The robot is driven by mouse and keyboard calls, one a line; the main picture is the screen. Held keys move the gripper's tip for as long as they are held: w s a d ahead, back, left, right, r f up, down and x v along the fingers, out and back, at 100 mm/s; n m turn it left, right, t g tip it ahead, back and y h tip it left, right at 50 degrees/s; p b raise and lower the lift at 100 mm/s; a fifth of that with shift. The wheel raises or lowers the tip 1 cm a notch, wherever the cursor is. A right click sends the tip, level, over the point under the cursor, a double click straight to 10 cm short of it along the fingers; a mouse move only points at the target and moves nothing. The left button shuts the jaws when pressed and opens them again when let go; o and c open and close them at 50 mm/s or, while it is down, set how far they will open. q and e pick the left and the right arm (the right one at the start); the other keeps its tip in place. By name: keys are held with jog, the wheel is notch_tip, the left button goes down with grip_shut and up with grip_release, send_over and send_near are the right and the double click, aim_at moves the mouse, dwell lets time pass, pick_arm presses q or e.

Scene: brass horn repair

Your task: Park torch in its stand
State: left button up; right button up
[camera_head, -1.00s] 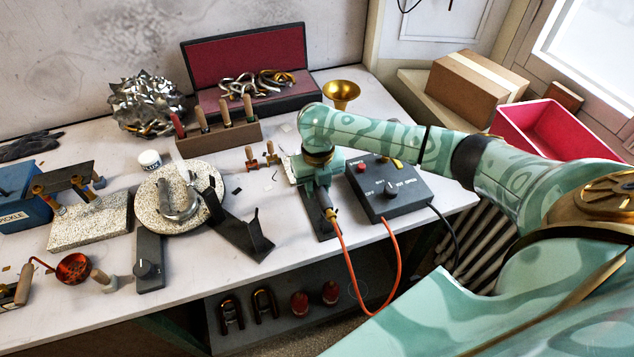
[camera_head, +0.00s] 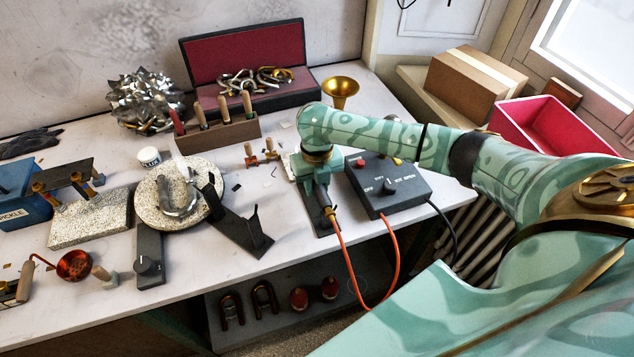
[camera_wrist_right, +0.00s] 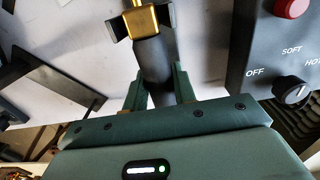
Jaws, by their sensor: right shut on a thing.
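My right gripper (camera_head: 320,184) points down over the right part of the bench. In the right wrist view its two green fingers (camera_wrist_right: 158,88) are shut on the dark handle of the torch (camera_wrist_right: 153,62). A brass collar (camera_wrist_right: 144,20) sits on the torch beyond the fingers, between two dark upright pieces; I cannot tell whether it touches them. In the head view the torch's rear end (camera_head: 330,213) shows with its orange hose (camera_head: 347,258). A dark base plate (camera_head: 323,224) lies under it, probably the stand, mostly hidden by my gripper. My left gripper is out of view.
A grey control box (camera_head: 405,203) stands close right of the gripper. A black bracket (camera_head: 243,236) with upright ends is to the left, by a round speckled block (camera_head: 147,207). A brass bell (camera_head: 341,90) and a tool rack (camera_head: 232,132) are behind. The orange hose hangs over the front edge.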

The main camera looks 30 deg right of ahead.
jog(key=o, duration=1.5)
jog(key=shift+o, duration=0.2)
notch_tip(320, 180, up, 8)
jog(key=p, duration=0.8)
jog(key=shift+r+p, duration=0.1)
jog(key=shift+p, duration=0.3)
